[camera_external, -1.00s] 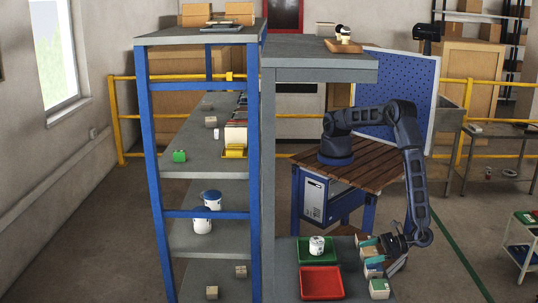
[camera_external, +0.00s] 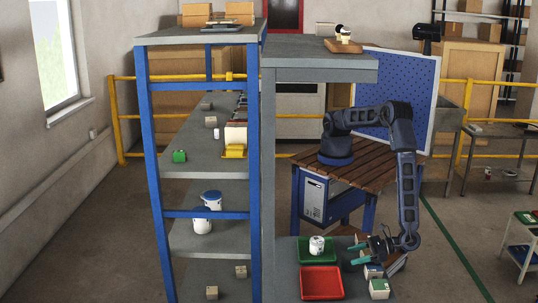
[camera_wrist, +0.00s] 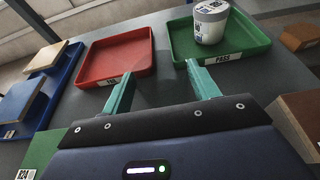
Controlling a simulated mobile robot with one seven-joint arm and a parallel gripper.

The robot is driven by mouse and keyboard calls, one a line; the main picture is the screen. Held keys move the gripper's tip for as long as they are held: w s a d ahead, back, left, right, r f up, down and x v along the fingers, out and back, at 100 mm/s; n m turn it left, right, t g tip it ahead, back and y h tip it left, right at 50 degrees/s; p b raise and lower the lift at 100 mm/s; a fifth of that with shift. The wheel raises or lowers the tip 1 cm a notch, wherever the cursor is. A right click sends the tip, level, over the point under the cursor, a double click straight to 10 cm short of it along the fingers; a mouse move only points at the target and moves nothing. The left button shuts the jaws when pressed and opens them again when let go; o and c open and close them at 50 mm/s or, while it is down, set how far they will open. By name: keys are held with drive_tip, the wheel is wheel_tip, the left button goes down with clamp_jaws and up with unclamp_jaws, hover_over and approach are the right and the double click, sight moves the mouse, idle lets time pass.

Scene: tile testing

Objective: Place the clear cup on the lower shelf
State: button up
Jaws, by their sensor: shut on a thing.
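My gripper (camera_external: 355,255) is low over the right side of the grey lower shelf (camera_external: 285,270), its teal fingers pointing left. In the wrist view the fingers (camera_wrist: 161,75) stand apart, with a faint see-through shape between them, which I take to be the clear cup (camera_wrist: 158,92). Its outline is barely visible, and I cannot make it out in the external view. The shelf surface also shows in the wrist view (camera_wrist: 170,78), beyond the fingertips.
A red tray (camera_external: 321,270) and a green tray (camera_external: 303,254) holding a white can (camera_external: 317,245) lie on the lower shelf. Small boxes (camera_external: 379,285) line its right edge. A grey upper shelf (camera_external: 320,73) overhangs it. A grey upright (camera_external: 268,180) stands at left.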

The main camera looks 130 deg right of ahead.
wheel_tip(320, 180, up, 20)
idle(0.6)
drive_tip(key=shift+d, duration=0.1)
